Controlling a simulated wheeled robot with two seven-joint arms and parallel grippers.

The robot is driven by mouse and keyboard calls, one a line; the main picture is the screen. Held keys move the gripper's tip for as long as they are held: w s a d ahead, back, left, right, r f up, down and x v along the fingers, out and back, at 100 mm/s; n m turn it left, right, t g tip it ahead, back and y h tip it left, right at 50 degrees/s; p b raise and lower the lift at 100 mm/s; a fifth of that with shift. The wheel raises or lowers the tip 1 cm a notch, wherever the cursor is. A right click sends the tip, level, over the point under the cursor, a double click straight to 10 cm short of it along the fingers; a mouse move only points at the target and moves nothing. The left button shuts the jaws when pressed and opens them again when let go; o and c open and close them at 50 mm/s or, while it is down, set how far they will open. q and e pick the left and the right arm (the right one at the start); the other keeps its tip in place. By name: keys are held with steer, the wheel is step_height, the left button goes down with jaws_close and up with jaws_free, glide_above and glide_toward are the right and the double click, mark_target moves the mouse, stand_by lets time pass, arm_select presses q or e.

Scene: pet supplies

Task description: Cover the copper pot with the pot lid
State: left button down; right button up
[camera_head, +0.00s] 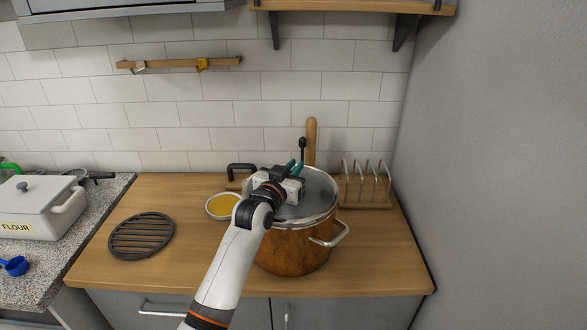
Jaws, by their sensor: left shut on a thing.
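The copper pot (297,251) stands on the wooden counter, with a silver side handle facing right and front. The clear pot lid (320,188) with a pale metal rim is over the pot's mouth. It looks level and at or very near the rim, but I cannot tell whether it rests fully. My left gripper (296,167), with teal fingertips, is above the lid and shut on it. The lid's grip point is hidden by my gripper and wrist. My right gripper is not in view.
A wire rack (366,186) stands right of the pot, near the grey wall. A bowl of yellow contents (223,206) and a black round trivet (141,235) lie to the left. A white flour container (38,208) stands far left. The counter's front right is clear.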

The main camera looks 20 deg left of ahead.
arm_select(q)
steer(key=shift+s+r+p, duration=0.1)
steer(key=shift+r+p, duration=0.25)
steer(key=shift+f, duration=0.6)
stand_by(1.8)
steer(key=c, duration=1.3)
jaws_free()
steer(key=shift+c, duration=0.2)
steer(key=shift+f, duration=0.25)
steer(key=s+b, duration=0.1)
steer(key=s, duration=0.2)
steer(key=s+a+b, duration=0.1)
steer(key=s, duration=0.6)
steer(key=shift+s+a+r+b, duration=0.1)
steer(key=shift+s+a+b, duration=0.25)
steer(key=shift+s+b, duration=0.05)
steer(key=shift+s+a+r, duration=0.1)
steer(key=shift+s, duration=0.5)
